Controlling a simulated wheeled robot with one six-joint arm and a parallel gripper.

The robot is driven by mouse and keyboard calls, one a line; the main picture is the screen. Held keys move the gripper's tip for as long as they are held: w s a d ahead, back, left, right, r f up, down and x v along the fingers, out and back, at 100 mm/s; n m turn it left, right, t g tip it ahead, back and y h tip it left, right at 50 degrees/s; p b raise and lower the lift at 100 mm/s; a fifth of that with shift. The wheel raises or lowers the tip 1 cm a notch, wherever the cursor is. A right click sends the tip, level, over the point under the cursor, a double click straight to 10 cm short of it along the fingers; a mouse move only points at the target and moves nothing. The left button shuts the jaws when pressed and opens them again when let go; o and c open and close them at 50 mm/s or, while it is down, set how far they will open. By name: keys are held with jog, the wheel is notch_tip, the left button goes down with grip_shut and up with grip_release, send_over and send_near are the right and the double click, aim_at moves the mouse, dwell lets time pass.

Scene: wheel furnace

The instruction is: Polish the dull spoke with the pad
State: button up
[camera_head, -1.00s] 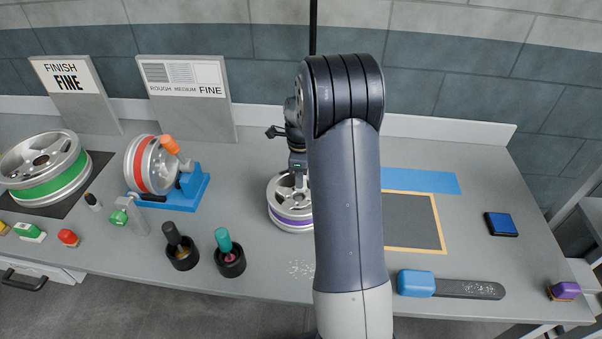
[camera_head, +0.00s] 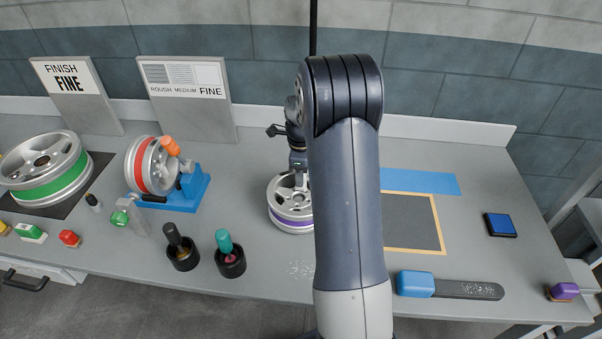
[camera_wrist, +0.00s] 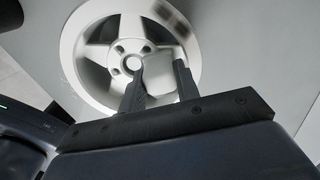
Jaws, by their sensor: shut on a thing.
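A silver spoked wheel with a purple band (camera_head: 290,218) lies flat on the bench, partly hidden behind my arm. Its spokes and hub (camera_wrist: 133,63) show in the wrist view. My gripper (camera_wrist: 158,82) is over the wheel, with its two fingers apart and shut on a pale, whitish block (camera_wrist: 156,66), which looks like the pad. The pad sits over one side of the wheel face, beside the hub. I cannot tell whether it touches a spoke. I cannot pick out the dull spoke; the pad and fingers hide part of the face.
A green-banded wheel (camera_head: 50,185) and a red-banded wheel on a blue stand (camera_head: 184,198) are at left. Two cups with brushes (camera_head: 182,256) stand in front. A framed dark mat (camera_head: 412,222), blue-handled tool (camera_head: 416,284) and blue pad box (camera_head: 500,224) are at right.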

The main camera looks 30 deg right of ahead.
jog(key=shift+r+p, duration=2.85)
jog(key=shift+r, duration=1.5)
